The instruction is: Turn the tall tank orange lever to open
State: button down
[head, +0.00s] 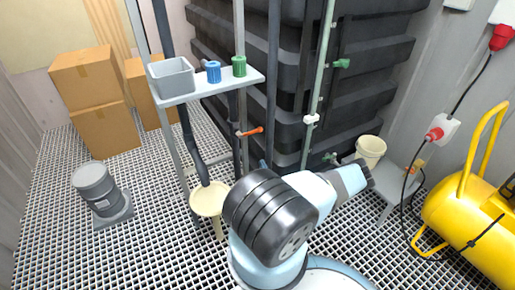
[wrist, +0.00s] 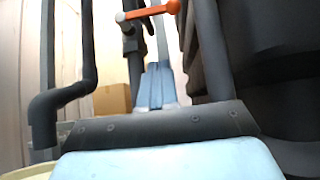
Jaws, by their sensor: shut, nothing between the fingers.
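The orange lever (head: 250,131) sits on a dark vertical pipe in front of the black ribbed tank (head: 365,50), and points to the right. In the wrist view the orange lever (wrist: 150,10) is at the top edge, lying roughly sideways on a dark valve. My gripper (wrist: 158,68) shows in the wrist view as pale blue fingers held together, shut and empty. Its tips are below the lever in that picture, and I see no contact. In the head view my arm hides most of the gripper.
Boxes (head: 104,128) and a grey canister (head: 99,187) are left, a yellow compressor (head: 468,215) right.

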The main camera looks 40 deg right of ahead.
aim_at(251, 133)
jog(key=s+r+x, duration=0.2)
jog(key=x, duration=1)
jog(key=shift+r, duration=0.25)
jog(key=shift+w+r+n+y, duration=0.1)
jog(key=shift+n+y, duration=0.8)
jog(key=shift+n, duration=0.05)
jog(key=shift+w+r+n+y, duration=0.1)
jog(key=shift+n+y, duration=0.8)
jog(key=shift+n, duration=0.05)
